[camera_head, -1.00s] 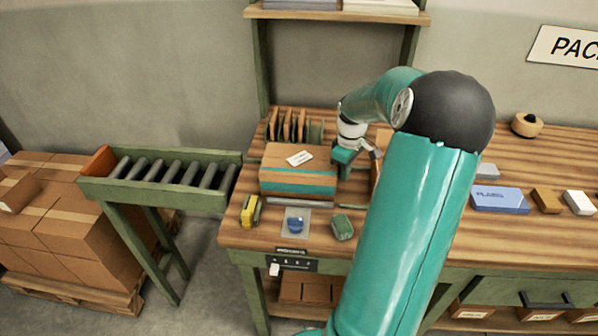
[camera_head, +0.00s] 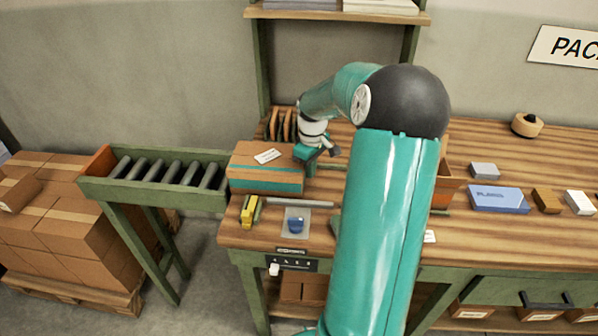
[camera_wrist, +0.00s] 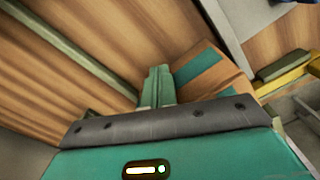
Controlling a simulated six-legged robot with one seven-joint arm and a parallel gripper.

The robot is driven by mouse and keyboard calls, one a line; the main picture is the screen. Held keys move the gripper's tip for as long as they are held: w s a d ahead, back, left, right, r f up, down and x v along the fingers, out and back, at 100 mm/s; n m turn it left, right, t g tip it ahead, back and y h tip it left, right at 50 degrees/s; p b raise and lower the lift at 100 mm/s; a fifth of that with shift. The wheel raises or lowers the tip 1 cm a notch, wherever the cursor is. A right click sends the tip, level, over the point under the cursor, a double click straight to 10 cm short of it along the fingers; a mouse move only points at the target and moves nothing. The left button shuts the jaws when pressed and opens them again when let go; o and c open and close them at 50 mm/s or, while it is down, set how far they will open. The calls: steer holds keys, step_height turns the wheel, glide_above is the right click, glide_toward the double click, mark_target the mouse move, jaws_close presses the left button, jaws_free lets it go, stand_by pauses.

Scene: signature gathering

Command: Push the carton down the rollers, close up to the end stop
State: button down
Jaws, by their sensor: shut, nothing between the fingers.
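The carton (camera_head: 264,168), brown with a teal band and a white label, sits at the bench's left end. Its left side is at the near end of the roller conveyor (camera_head: 160,191). The orange-brown end stop (camera_head: 101,161) is at the conveyor's far left. My gripper (camera_head: 312,165) is shut and empty, low at the carton's right side; it seems to touch it, though exact contact is hard to tell. In the wrist view the shut fingers (camera_wrist: 157,86) lie beside the carton (camera_wrist: 205,72).
The rollers (camera_head: 165,171) are empty. A yellow tape dispenser (camera_head: 250,210) and a pad with a blue item (camera_head: 296,222) lie in front of the carton. Upright dividers (camera_head: 283,124) stand behind it.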

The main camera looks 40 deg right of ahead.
mark_target(276, 166)
steer(key=shift+w+a, duration=1.65)
steer(key=shift+w, duration=0.2)
steer(key=shift+w+a, duration=1.6)
steer(key=shift+w, duration=0.25)
steer(key=w+a, duration=1.3)
steer(key=w, duration=0.2)
steer(key=shift+a, duration=0.2)
